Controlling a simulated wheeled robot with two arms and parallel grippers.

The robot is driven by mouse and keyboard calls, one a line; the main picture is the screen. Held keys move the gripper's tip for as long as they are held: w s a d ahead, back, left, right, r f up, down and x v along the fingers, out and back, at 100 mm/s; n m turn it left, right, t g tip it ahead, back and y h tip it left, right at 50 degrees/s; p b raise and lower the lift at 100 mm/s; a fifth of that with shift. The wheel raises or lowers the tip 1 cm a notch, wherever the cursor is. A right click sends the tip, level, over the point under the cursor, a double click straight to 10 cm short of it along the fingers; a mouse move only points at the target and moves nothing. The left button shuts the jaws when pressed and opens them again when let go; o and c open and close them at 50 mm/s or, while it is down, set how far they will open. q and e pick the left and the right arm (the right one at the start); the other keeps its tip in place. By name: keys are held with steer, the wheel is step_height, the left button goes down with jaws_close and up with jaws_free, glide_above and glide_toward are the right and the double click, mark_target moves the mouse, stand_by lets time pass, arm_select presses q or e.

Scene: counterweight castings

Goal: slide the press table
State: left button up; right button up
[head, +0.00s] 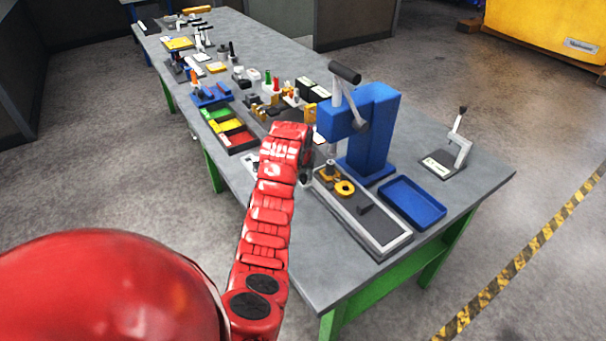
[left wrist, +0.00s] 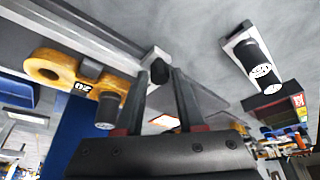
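The press (head: 372,130) is a blue frame with a black-handled lever. Its press table (head: 382,232), a long dark plate with pale edges, lies at its foot and carries yellow castings (head: 344,187). My left gripper (head: 305,178) is at the table's left end, mostly hidden behind my red arm. In the left wrist view, the two dark fingers (left wrist: 165,80) stand apart, with a small dark knob between or just beyond their tips, by a grey block (left wrist: 154,55). I cannot tell whether they grip it. A numbered yellow casting (left wrist: 75,75) lies beside them. My right gripper is not seen.
A blue tray (head: 412,203) lies right of the press table. Colored bins (head: 228,127) and many small parts crowd the bench to the left. The bench's front right corner is bare.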

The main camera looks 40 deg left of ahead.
arm_select(q)
jaws_close()
stand_by(1.1)
